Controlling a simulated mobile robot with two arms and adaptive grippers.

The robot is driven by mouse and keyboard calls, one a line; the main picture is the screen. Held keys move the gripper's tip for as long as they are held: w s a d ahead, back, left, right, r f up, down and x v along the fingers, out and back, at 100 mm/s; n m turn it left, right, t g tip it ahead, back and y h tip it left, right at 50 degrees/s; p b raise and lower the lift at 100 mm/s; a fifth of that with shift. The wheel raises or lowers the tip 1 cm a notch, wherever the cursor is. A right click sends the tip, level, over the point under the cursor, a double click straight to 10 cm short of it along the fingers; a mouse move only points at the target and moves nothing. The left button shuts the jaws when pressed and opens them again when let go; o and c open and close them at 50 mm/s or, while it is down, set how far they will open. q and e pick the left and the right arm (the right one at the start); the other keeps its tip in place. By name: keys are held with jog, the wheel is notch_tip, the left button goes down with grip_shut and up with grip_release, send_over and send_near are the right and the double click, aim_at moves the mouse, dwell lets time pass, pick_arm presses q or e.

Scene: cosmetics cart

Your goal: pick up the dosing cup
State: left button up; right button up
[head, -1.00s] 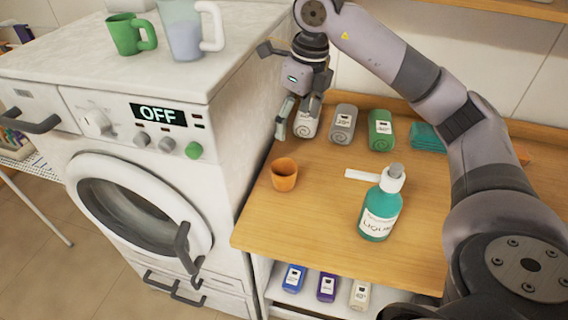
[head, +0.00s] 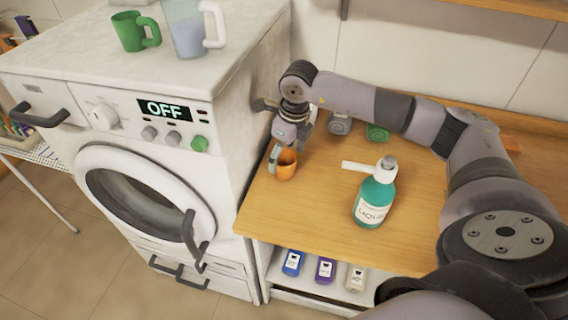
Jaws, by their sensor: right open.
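The dosing cup is a small orange cup (head: 287,168) standing upright on the wooden top of the cart (head: 310,215), near its left edge beside the washing machine. My right gripper (head: 283,158) is over the cup from behind and above, pointing down. Its jaws are open, with one finger showing at the cup's left side. The other finger is hard to make out, and I cannot tell whether the fingers touch the cup. My left gripper is not in view.
A teal pump bottle (head: 375,195) stands right of the cup, its white nozzle pointing left. The washing machine (head: 225,130) borders the cart on the left. Several small bottles (head: 325,268) sit on the lower shelf.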

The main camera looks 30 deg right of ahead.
aim_at(284, 165)
jog(key=shift+w+f, duration=0.25)
jog(key=shift+f, duration=0.9)
jog(key=shift+c, duration=0.4)
jog(key=c, duration=0.9)
